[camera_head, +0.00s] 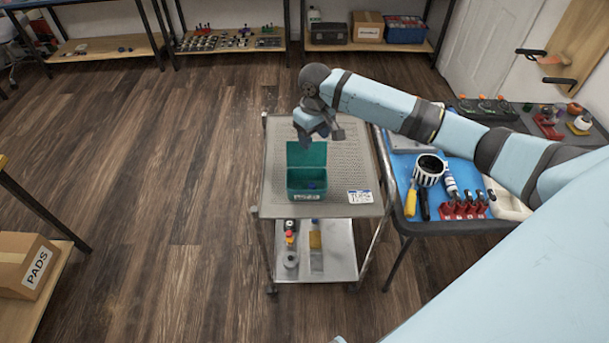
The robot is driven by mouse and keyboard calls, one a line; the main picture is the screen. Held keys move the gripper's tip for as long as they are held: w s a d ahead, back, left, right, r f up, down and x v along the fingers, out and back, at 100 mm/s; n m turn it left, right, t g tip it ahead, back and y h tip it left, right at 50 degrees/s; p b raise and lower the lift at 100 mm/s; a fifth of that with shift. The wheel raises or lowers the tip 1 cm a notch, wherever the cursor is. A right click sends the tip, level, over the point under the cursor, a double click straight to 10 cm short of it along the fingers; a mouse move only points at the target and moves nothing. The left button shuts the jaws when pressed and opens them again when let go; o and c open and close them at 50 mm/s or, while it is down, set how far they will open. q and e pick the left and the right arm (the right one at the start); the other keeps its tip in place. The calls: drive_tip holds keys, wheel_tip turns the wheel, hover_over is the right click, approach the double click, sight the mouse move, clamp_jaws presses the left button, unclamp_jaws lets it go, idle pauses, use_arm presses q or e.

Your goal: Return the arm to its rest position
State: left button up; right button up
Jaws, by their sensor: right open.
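My right arm (390,105) is light blue with dark joints and reaches in from the right. Its gripper (308,140) hangs above the metal cart, over the back of the open teal box, with the fingers small and partly hidden by the wrist. It is open and I see nothing held in it. The teal box (306,180) stands on the cart's top with its lid up, and a small dark blue item (311,185) lies inside. My left gripper is not in view.
The cart (345,160) has a label card on top and several items on its lower shelf. To its right, a blue-topped table (402,165) holds tools and red clamps. A PADS carton (28,264) sits at left. The wooden floor (150,190) left of the cart is clear.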

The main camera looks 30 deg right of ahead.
drive_tip(key=s+a+f+n+t+y+p, duration=0.1)
drive_tip(key=s+a+f+t+y+p, duration=0.15)
drive_tip(key=s+a+f, duration=0.4)
drive_tip(key=s+a+f+n+t+y+p, duration=0.1)
drive_tip(key=s+a+f+t+y+p, duration=0.2)
drive_tip(key=a, duration=0.6)
drive_tip(key=s+a+t+h+p, duration=0.1)
drive_tip(key=s+t, duration=0.4)
drive_tip(key=s, duration=1.2)
drive_tip(key=shift+s+a+r+m+h+p, duration=0.2)
drive_tip(key=shift+a+r+m+h+p, duration=0.15)
drive_tip(key=shift+h+p, duration=0.3)
